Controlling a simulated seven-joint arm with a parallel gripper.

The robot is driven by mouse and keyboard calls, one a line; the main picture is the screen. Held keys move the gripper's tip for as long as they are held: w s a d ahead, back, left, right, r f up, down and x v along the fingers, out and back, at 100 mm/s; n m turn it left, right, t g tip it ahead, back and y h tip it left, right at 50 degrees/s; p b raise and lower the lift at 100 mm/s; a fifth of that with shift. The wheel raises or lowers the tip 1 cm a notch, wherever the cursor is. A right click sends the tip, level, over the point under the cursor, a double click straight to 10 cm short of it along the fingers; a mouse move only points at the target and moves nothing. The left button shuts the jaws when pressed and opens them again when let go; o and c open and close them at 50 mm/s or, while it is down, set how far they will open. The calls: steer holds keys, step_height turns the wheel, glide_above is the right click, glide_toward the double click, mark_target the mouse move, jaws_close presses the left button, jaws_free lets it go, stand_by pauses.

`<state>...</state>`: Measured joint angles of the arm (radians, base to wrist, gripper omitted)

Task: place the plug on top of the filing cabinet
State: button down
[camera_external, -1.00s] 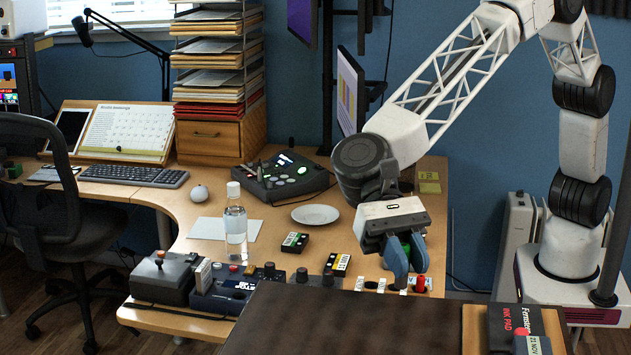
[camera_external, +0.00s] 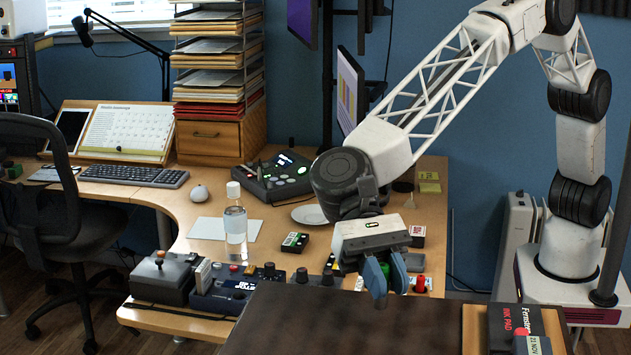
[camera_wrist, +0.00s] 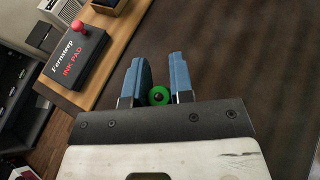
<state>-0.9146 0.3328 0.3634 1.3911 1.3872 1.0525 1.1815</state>
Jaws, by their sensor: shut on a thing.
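My gripper (camera_external: 386,290) has blue fingers and hangs over the far edge of a dark brown top (camera_external: 330,320) in the foreground. The fingers are shut on a small green thing, probably the plug (camera_external: 399,272). In the wrist view the plug shows its round green end with a dark centre (camera_wrist: 164,99) between the fingers (camera_wrist: 159,64); the rest of it is hidden. The dark top has bare room below the fingers. Its sides are out of view, so I cannot tell for sure that it is the filing cabinet. A wooden drawer unit (camera_external: 209,138) stands at the back left.
An ink pad (camera_external: 514,322) with a red knob lies on a wooden strip at the right of the dark top. The desk behind holds a bottle (camera_external: 235,225), a plate (camera_external: 309,214), control boxes (camera_external: 222,290) and a red-topped thing (camera_external: 420,281).

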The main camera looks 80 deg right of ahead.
steer(key=shift+f, duration=1.5)
steer(key=shift+f, duration=0.15)
steer(key=c, duration=1)
jaws_free()
steer(key=shift+w+d+r, duration=0.25)
steer(key=shift+d+r, duration=0.1)
steer(key=shift+d, duration=0.1)
steer(key=v, duration=1.1)
steer(key=shift+d+r, duration=0.1)
